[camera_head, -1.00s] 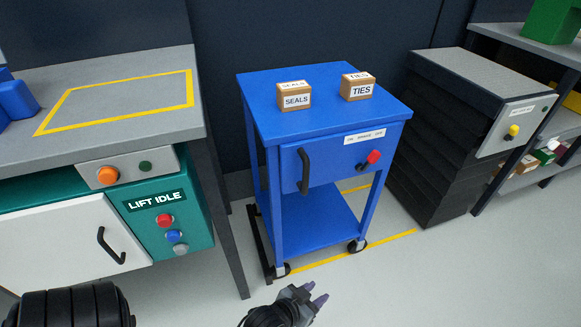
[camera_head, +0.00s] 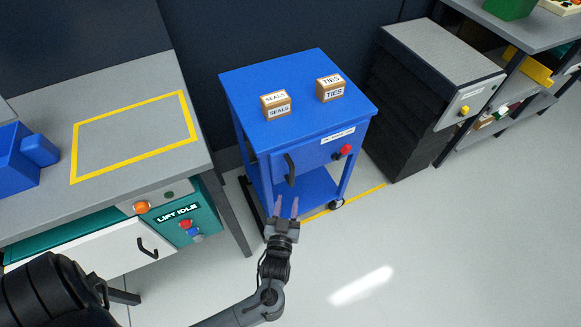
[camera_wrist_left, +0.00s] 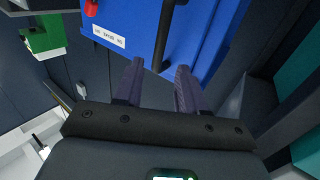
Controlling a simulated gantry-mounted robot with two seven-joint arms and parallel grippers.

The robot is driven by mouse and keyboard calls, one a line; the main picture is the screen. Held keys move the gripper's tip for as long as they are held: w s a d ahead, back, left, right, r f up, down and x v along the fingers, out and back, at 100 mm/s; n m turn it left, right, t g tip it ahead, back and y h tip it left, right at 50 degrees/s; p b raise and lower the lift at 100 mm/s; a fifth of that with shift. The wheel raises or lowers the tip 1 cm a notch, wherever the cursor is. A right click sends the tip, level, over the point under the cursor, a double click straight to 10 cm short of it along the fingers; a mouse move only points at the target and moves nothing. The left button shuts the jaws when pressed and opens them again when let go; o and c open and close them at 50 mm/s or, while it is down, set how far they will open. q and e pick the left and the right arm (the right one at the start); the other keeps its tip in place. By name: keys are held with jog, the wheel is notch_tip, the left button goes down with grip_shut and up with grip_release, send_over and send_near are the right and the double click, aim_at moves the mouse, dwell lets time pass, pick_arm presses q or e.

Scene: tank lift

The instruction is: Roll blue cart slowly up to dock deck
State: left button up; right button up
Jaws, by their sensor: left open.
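The blue cart (camera_head: 290,120) stands on the floor between the grey workbench and a black stepped unit. On its top sit a SEALS box (camera_head: 276,105) and a TIES box (camera_head: 330,88). Its front has a black vertical handle (camera_head: 290,168) and a red knob (camera_head: 346,149). My left gripper (camera_head: 286,208) is open and empty, just in front of and below the handle. In the left wrist view the handle (camera_wrist_left: 163,35) stands just beyond the gap between the open fingers (camera_wrist_left: 157,88), apart from them. My right gripper is not in view.
The workbench (camera_head: 90,215) at left has a yellow outlined rectangle and a teal panel labelled LIFT IDLE (camera_head: 178,214). The black stepped unit (camera_head: 400,110) stands close on the cart's right. The floor in front (camera_head: 430,250) is clear.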

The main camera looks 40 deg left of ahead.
aim_at(291, 177)
pick_arm(q)
jog(key=b+x, duration=0.2)
jog(key=x, duration=0.7)
jog(key=shift+w+a+b, duration=0.15)
jog(key=shift+b, duration=0.2)
jog(key=shift+w+a+r, duration=0.1)
jog(key=shift+w+a, duration=0.25)
jog(key=shift+w, duration=0.2)
grip_shut()
